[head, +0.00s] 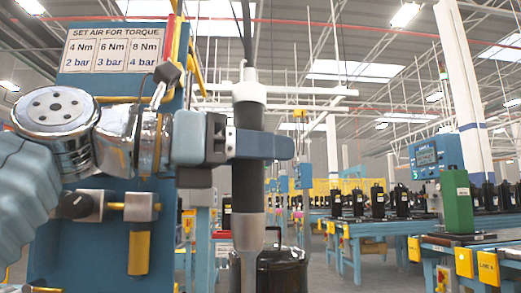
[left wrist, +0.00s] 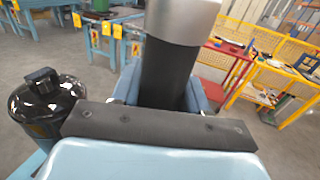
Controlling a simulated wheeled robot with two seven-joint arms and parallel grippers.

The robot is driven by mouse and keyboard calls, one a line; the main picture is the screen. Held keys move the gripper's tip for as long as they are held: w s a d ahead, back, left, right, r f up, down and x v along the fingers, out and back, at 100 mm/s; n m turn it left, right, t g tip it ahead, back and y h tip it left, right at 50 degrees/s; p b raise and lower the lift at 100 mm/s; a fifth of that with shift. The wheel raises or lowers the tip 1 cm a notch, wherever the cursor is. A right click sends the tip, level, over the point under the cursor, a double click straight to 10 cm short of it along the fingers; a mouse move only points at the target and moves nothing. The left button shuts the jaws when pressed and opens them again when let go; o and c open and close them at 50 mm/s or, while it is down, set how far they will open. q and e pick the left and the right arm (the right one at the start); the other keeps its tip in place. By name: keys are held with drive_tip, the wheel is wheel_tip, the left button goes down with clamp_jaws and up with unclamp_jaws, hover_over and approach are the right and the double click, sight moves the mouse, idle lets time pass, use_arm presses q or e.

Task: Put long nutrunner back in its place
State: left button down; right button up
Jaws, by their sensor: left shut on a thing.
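The long nutrunner (head: 248,185) hangs upright in the middle of the head view, with a black body, a grey tapered lower end and a dark cable or hose at its white top. My left gripper (head: 262,145) comes in from the left and is shut around the black body. In the left wrist view the nutrunner's black body (left wrist: 168,75) and silver end (left wrist: 183,20) rise between the fingers of my left gripper (left wrist: 160,95). The nutrunner's place cannot be made out for certain. My right gripper is not in view.
A black compressor tank (head: 282,270) is behind the nutrunner's lower end; a black tank (left wrist: 48,100) shows at the wrist view's left. A red table (left wrist: 222,75) is at its right.

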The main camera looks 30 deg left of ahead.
use_arm(q)
drive_tip(key=shift+f+b, duration=0.3)
drive_tip(key=c, duration=0.6)
unclamp_jaws()
drive_tip(key=shift+o, duration=0.6)
drive_tip(key=shift+f, duration=0.1)
drive_tip(key=p+v, duration=0.1)
drive_tip(key=v, duration=1.3)
drive_tip(key=shift+w, duration=0.1)
